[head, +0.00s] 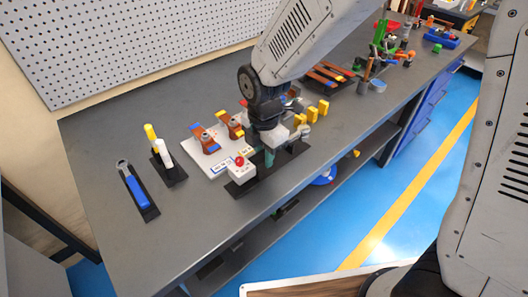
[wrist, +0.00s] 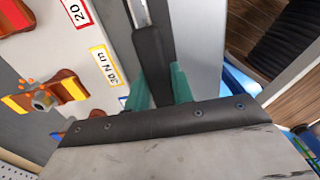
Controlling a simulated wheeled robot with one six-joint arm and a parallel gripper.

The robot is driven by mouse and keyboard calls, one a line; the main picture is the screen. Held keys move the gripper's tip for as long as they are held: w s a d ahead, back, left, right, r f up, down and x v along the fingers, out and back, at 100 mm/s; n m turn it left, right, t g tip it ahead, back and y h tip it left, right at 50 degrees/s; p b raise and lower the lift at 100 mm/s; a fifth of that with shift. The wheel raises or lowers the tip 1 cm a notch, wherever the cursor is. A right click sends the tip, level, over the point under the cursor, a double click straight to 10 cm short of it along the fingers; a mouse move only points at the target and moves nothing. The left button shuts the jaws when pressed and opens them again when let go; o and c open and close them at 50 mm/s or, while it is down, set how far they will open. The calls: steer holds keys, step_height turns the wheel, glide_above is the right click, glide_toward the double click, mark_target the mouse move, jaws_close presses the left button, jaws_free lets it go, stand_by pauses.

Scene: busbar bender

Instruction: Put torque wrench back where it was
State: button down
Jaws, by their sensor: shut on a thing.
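My gripper (head: 268,156) points down over the near edge of the bench, beside the white labelled board. In the wrist view its green fingers (wrist: 160,88) are shut on a black handle (wrist: 152,55) with a metal shaft (wrist: 140,12) running away from the gripper. This looks like the torque wrench; its far end is out of that view. A black tray (head: 240,188) lies under the gripper in the head view. The arm hides most of the held tool there, and I cannot tell whether it touches the tray.
A white board (head: 194,150) with copper bars and labels lies behind the gripper. A white box with a red button (head: 241,170) stands close at its left. Yellow blocks (head: 311,112) stand right.

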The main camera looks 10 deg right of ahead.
steer(key=shift+f, duration=0.4)
steer(key=c, duration=1.2)
jaws_free()
steer(key=shift+r, duration=0.1)
step_height(320, 180, up, 13)
steer(key=s+d+r+m, duration=0.3)
steer(key=d+m, duration=0.2)
steer(key=d, duration=0.1)
steer(key=s+d+r+m, duration=0.3)
steer(key=s+d+m, duration=0.1)
steer(key=d+m, duration=0.15)
steer(key=s+d+m+t, duration=0.1)
steer(key=s+d+m, duration=0.8)
steer(key=s+m, duration=0.3)
steer(key=shift+s+d+r+m, duration=0.15)
steer(key=shift+s+m, duration=0.1)
steer(key=shift+m, duration=0.9)
